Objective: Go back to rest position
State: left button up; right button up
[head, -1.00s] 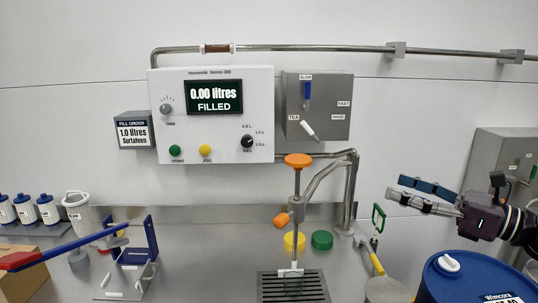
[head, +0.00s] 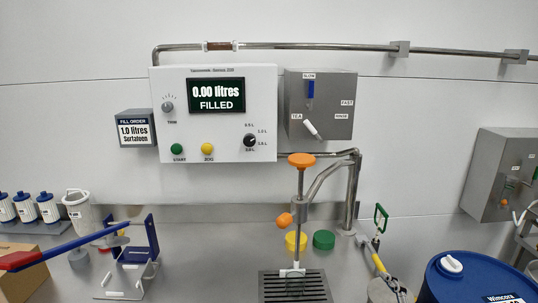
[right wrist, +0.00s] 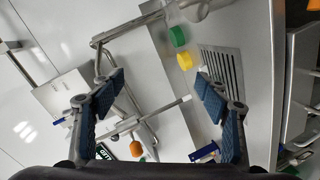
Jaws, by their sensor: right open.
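My right gripper (right wrist: 160,85) is open in the right wrist view, with its two blue-padded fingers spread wide and nothing between the pads. Beyond the fingers, a grated drain (right wrist: 222,68) and the yellow cap (right wrist: 185,60) and green cap (right wrist: 178,36) show on the steel bench. In the head view I cannot clearly make out the right gripper; the space above the blue drum is clear. My left gripper is in neither view.
The filling panel (head: 216,148) and grey switch box (head: 330,125) are on the wall. The filling nozzle with its orange knob (head: 301,160) stands over the drain (head: 320,285). A blue drum (head: 440,290) is at lower right, a red-and-blue lever (head: 60,249) at left.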

jog(key=s+a+f+m+g, duration=0.2)
jog(key=s+f+m+g, duration=0.3)
jog(key=s, duration=0.5)
jog(key=s+a+f+m+g, duration=0.2)
jog(key=s+f+m+g, duration=0.1)
jog(key=s+f, duration=0.55)
jog(key=s+a+f+m+g, duration=0.1)
jog(key=s+f+m+g, duration=0.25)
jog(key=s, duration=0.85)
notch_tip(320, 180, down, 26)
jog(key=g, duration=0.2)
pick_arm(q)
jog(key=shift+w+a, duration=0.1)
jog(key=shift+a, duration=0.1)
pick_arm(e)
jog(key=s+d+f, duration=0.3)
jog(key=s+f, duration=1.4)
jog(key=s, duration=0.1)
jog(key=shift+s+n+g, duration=0.2)
jog(key=shift+n+g, duration=0.15)
jog(key=shift+g, duration=0.1)
